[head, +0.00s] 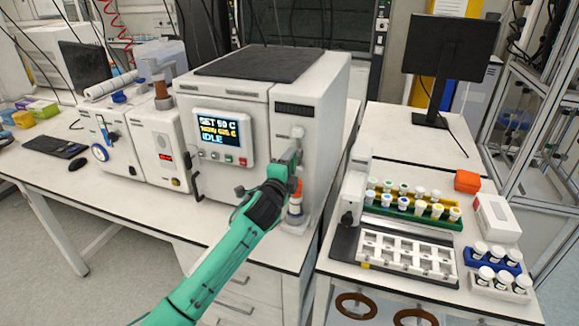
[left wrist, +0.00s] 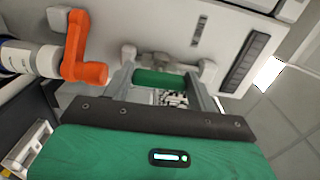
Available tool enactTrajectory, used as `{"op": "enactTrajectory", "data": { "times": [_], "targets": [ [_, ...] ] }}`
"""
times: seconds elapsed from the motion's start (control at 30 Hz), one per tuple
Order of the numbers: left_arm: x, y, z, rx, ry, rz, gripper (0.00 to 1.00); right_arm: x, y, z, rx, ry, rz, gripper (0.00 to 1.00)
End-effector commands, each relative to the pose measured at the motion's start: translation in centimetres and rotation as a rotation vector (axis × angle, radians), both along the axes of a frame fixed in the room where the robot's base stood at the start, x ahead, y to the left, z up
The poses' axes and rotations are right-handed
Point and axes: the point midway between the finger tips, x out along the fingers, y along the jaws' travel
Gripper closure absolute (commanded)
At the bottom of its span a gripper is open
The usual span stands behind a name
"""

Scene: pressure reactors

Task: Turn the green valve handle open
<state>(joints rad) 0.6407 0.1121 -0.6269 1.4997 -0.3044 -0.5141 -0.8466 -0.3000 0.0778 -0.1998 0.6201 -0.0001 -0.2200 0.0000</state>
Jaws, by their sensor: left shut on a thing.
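The green valve handle (left wrist: 160,78) shows in the left wrist view as a short green bar on the front of the white reactor (head: 318,120). My left gripper (left wrist: 166,84) is shut on it, with one grey finger on each side. In the head view my left gripper (head: 291,160) reaches the reactor's right front column, below a pale fitting (head: 297,132). The green handle is hidden there behind the gripper. An orange lever (left wrist: 85,52) sits beside the gripper, above a white-labelled cylinder (left wrist: 30,58). My right gripper is out of view.
The reactor's display panel (head: 223,138) is left of my arm, with a black door handle (head: 197,186) below it. A right-hand table holds a vial rack (head: 405,216), a white rack (head: 408,252) and a monitor (head: 449,55). A gap separates the tables.

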Motion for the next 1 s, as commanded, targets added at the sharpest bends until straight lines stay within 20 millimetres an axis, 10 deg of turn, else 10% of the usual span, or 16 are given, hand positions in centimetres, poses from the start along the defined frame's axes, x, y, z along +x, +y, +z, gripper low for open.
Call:
{"op": "enactTrajectory", "data": {
  "times": [0.17,0.2,0.3,0.67,1.0],
  "targets": [
    [0.0,0.0,-0.2,-0.002,0.004,0.000,0.65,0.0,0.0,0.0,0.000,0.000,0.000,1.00],
    [0.0,0.0,-0.2,-0.002,0.004,0.000,0.36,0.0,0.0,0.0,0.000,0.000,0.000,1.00],
    [0.0,0.0,-0.1,-0.001,0.003,0.000,0.20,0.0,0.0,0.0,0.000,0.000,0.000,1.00],
    [-0.3,0.1,-0.1,0.000,0.001,0.000,0.20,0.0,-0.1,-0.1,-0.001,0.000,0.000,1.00],
    [-4.7,1.5,-0.4,0.001,0.000,-0.001,0.20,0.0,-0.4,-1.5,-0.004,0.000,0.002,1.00]
  ]
}}
